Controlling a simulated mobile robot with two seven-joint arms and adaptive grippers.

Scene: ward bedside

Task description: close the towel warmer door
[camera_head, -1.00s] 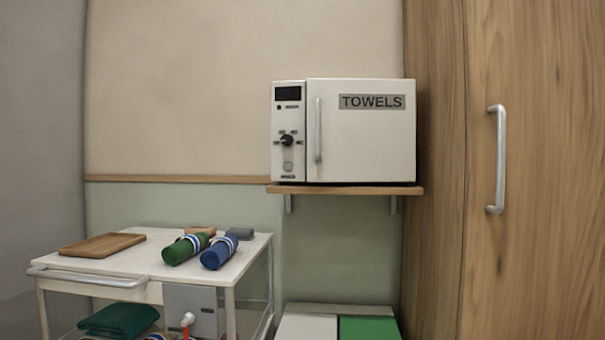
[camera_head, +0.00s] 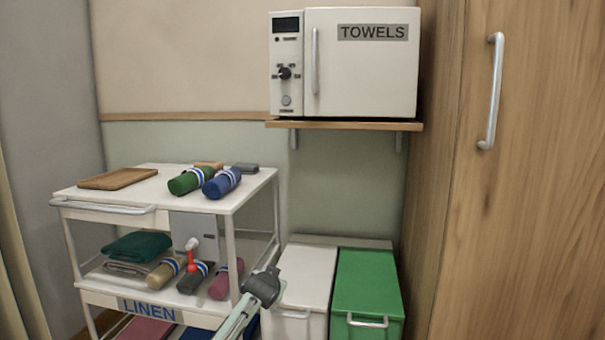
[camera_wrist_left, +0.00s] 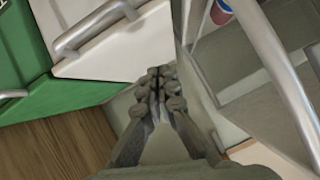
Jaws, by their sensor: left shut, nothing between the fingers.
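The towel warmer (camera_head: 345,62) is a white box on a wooden wall shelf, marked TOWELS. Its door (camera_head: 365,75) has a vertical handle (camera_head: 315,62) at its left side, next to the control panel (camera_head: 286,66). The door looks nearly flush with the panel; I cannot tell whether a small gap is left. My left gripper (camera_wrist_left: 157,88) is shut and empty in the left wrist view, low between the bins and the trolley. The grey end of my left arm shows at the bottom of the head view, well below the warmer. My right gripper is not in view.
A white linen trolley (camera_head: 110,197) with rolled towels stands at left. A white bin (camera_head: 303,270) and a green bin (camera_head: 367,285) stand below the shelf (camera_head: 345,126). A tall wooden cabinet (camera_head: 540,200) borders the warmer on the right. The space before the warmer looks clear.

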